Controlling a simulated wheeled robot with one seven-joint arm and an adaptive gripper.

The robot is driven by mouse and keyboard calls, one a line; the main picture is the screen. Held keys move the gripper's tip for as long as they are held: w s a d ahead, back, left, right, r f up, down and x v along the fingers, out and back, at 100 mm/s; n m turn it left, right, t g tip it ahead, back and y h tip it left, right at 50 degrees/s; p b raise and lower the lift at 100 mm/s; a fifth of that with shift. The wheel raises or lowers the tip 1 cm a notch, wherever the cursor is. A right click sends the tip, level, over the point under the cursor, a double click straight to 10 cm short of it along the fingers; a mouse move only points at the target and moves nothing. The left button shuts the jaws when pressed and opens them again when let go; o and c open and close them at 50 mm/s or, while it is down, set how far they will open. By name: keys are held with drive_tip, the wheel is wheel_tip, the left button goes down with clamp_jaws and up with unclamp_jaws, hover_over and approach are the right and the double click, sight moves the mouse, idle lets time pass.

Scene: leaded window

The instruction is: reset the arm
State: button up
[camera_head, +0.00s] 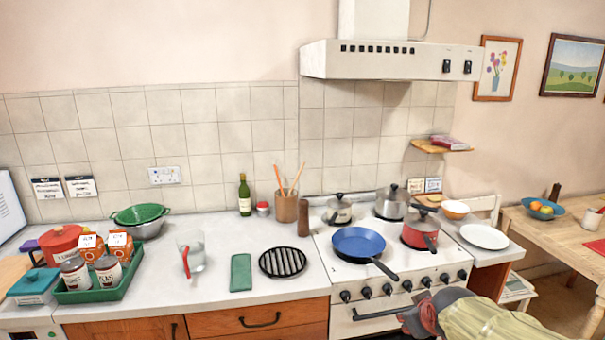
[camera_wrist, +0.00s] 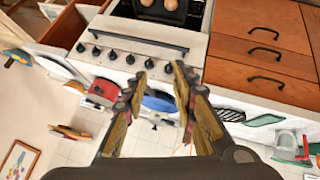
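My gripper (camera_wrist: 158,85) is open in the wrist view, with its two fingers apart and nothing visible between them. The wrist picture is turned roughly upside down. In the head view my gripper (camera_head: 412,316) is at the lower right, in front of the white stove (camera_head: 350,278), near the oven handle. My forearm runs off to the right from it. Whether the fingers touch the handle cannot be told. Round tan items (camera_wrist: 158,7) show in a dark area at the stove's front in the wrist view.
On the stove are a blue frying pan (camera_head: 358,242), a red pot (camera_head: 420,230) and a steel pot (camera_head: 392,203). The counter (camera_head: 212,281) at left holds a glass jug (camera_head: 191,250), a green tray (camera_head: 98,291) and a black trivet (camera_head: 283,262). A wooden table (camera_head: 555,238) stands at right.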

drive_tip(key=s+a+r+m+g, duration=0.1)
drive_tip(key=s+a, duration=0.2)
drive_tip(key=s, duration=0.9)
drive_tip(key=s+a+r+m+g+y, duration=0.1)
drive_tip(key=s+a, duration=0.3)
drive_tip(key=s, duration=0.9)
drive_tip(key=shift+r+m, duration=0.55)
drive_tip(key=shift+m, duration=0.25)
